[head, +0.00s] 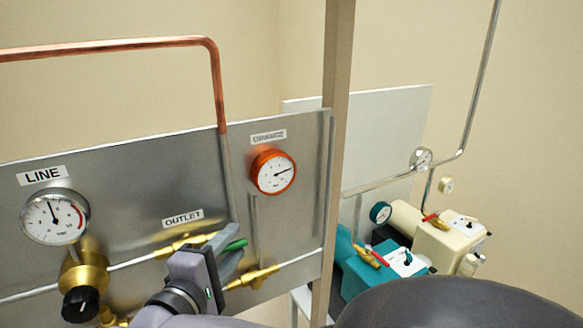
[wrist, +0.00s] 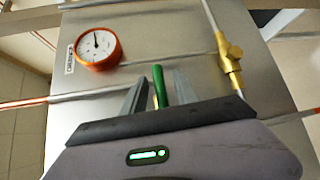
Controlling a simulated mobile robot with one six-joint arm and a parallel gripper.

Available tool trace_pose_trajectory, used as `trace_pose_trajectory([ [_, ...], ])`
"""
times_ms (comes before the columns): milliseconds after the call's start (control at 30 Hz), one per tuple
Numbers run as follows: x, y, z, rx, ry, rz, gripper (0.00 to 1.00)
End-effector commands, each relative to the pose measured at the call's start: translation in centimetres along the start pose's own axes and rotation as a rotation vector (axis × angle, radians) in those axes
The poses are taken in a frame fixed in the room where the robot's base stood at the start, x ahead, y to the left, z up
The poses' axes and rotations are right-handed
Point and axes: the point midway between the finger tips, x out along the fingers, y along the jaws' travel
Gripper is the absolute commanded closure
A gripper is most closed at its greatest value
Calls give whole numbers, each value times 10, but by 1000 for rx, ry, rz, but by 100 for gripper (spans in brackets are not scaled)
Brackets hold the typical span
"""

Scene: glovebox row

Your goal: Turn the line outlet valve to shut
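The outlet valve shows in the head view as a brass body (head: 178,247) on a pipe below the OUTLET label (head: 183,218), partly hidden by my gripper. Its green lever handle (head: 237,245) points right, roughly along the pipe. My gripper (head: 228,252) is at the handle. In the wrist view the green handle (wrist: 160,88) stands between the two grey fingers of my gripper (wrist: 160,92). Narrow gaps seem to show on both sides, so the fingers look open around it. The handle's lower end is hidden behind the gripper body.
The LINE gauge (head: 55,217) and a brass regulator with a black knob (head: 82,303) are left on the steel panel. An orange gauge (head: 273,172) is above right. A brass fitting (head: 253,277) sits close to my gripper. A post (head: 335,130) stands right, with pumps beyond.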

Motion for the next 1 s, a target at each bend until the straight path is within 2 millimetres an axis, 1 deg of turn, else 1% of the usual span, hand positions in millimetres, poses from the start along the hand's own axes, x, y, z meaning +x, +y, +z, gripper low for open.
trace_pose_trajectory([
  [167,0,0,0,0,0,0,65],
  [200,0,0,0,0,0,0,69],
  [367,0,0,0,0,0,0,100],
  [1000,0,0,0,0,0,0,100],
])
